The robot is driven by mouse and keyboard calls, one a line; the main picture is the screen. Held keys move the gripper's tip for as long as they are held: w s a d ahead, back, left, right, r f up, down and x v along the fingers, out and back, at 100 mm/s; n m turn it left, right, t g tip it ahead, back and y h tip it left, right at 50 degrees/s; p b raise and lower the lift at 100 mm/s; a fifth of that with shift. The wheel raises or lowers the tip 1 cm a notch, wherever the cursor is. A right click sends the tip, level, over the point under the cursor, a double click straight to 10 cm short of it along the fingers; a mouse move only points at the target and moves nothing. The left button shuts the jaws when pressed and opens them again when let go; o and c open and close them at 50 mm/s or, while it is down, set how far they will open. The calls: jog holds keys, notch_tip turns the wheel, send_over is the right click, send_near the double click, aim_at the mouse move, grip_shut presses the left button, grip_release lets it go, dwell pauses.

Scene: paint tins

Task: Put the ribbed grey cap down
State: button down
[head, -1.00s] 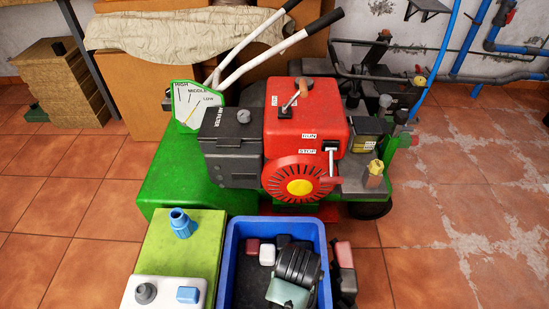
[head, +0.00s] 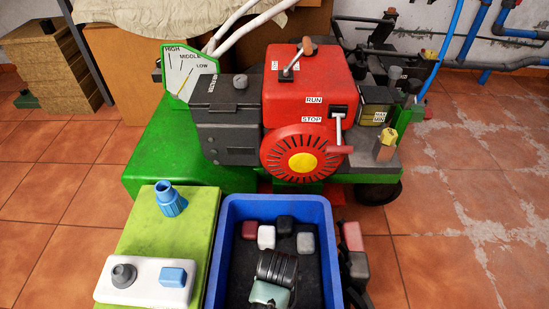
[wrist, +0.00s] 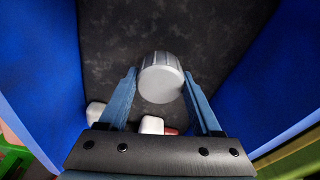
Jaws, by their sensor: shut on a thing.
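The ribbed grey cap (wrist: 160,80) is between the two blue fingers of my gripper (wrist: 159,76) in the wrist view, and the gripper is shut on it. Behind it is the dark speckled floor of the blue crate (head: 215,250); I cannot tell whether the cap touches that floor. In the head view my arm reaches down into the crate and hides the cap and the fingertips.
Inside the crate, a dark red block (head: 250,230), a white block (head: 266,237) and two dark blocks sit near the far wall. Left is a green board (head: 160,230) with a blue fitting (head: 171,198) and a white plate (head: 147,280). The red engine (head: 300,90) stands behind.

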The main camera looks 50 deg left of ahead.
notch_tip(320, 180, down, 3)
jog(key=shift+r+b, duration=0.1)
jog(key=shift+b, duration=0.6)
jog(key=shift+c, duration=0.4)
grip_release()
jog(key=r+p, duration=0.2)
jog(key=r, duration=0.2)
jog(key=d+r+p, duration=0.1)
jog(key=r+p, duration=0.2)
jog(key=r, duration=0.1)
jog(key=r+p, duration=0.2)
jog(key=r, duration=0.2)
jog(key=shift+s+d+p, duration=0.15)
jog(key=shift+s+p, duration=0.15)
jog(key=shift+s, duration=0.05)
